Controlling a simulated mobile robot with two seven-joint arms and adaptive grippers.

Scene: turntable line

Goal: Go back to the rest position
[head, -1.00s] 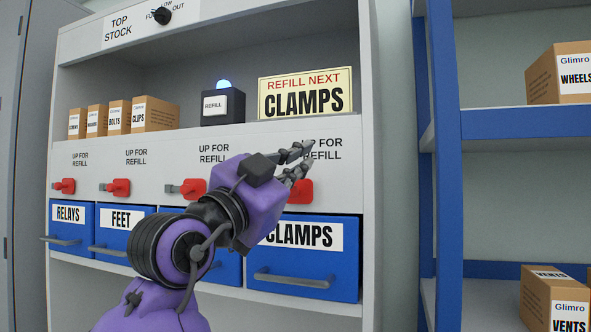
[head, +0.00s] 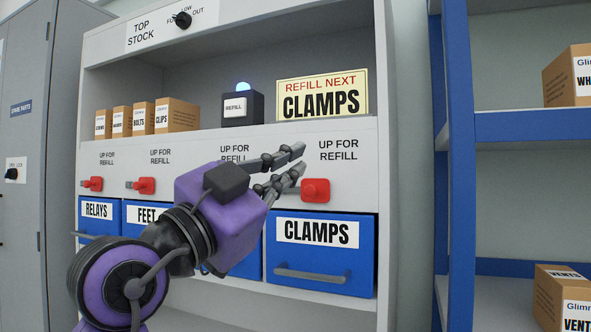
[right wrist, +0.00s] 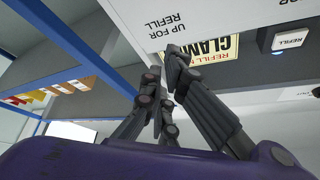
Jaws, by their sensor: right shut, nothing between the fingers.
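My right gripper (head: 296,162) is in front of the grey cabinet, at the height of the red refill switches. Its arm comes up from the bottom left of the head view. Its fingers are together and empty. They point right, just left of and above the red switch (head: 316,190) over the CLAMPS drawer (head: 320,256). I cannot tell whether they touch the cabinet front. The right wrist view shows the fingers (right wrist: 170,75) close together with nothing between them. My left gripper is not in view.
Blue drawers labelled RELAYS (head: 98,212) and FEET line the cabinet. Above are small cartons (head: 176,116), a REFILL box (head: 243,107) with a lit blue lamp, and a CLAMPS sign (head: 322,96). A blue-framed shelf (head: 458,160) stands right, a grey locker (head: 20,140) left.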

